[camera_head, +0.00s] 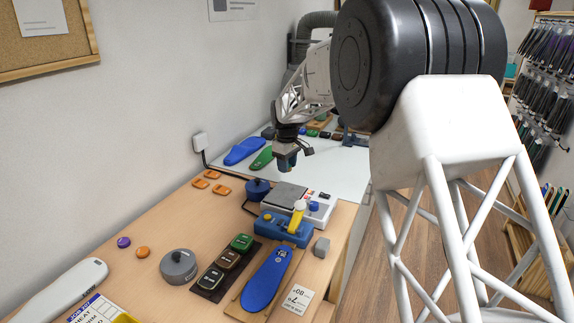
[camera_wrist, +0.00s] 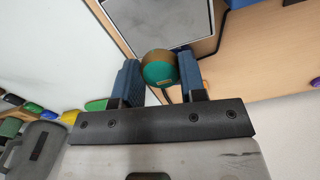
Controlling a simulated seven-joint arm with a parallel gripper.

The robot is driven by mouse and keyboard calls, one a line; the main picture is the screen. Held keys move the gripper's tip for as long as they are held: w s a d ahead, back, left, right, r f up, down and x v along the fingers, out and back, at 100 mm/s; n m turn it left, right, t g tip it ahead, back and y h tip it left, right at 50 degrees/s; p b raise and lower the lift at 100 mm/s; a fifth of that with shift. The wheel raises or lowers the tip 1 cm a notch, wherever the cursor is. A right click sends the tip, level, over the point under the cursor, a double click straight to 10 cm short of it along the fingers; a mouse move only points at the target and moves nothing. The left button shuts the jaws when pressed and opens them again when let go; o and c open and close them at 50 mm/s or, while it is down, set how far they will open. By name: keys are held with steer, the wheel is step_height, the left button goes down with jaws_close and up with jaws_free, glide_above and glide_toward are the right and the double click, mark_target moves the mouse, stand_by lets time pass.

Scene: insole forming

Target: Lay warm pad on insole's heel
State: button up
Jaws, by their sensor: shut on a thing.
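A round piece with a teal face and brown rim (camera_wrist: 159,70), which looks like the pad, is between the fingers of my gripper (camera_wrist: 160,80). In the head view my gripper (camera_head: 288,162) hangs in the air above and behind the grey-topped hot plate (camera_head: 287,194), its jaws shut on the piece, which is small there.
A blue clamp-like block with a yellow handle (camera_head: 299,217) stands between hot plate and insole. Left of the insole is a dark strip (camera_head: 211,281) with several coloured blocks. A grey round pot (camera_head: 178,266) and a white card (camera_head: 295,301) lie nearby. Blue and green insoles (camera_head: 245,151) lie behind.

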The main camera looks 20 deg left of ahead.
steer(key=shift+s, duration=0.15)
steer(key=s+d+r, duration=0.2)
steer(key=s+d, duration=0.2)
steer(key=s, duration=0.8)
glide_above(282, 256)
steer(key=shift+f, duration=0.5)
steer(key=shift+f, duration=0.25)
steer(key=shift+f, duration=6.35)
steer(key=shift+f, duration=0.25)
steer(key=o, duration=1.4)
steer(key=shift+c, duration=0.2)
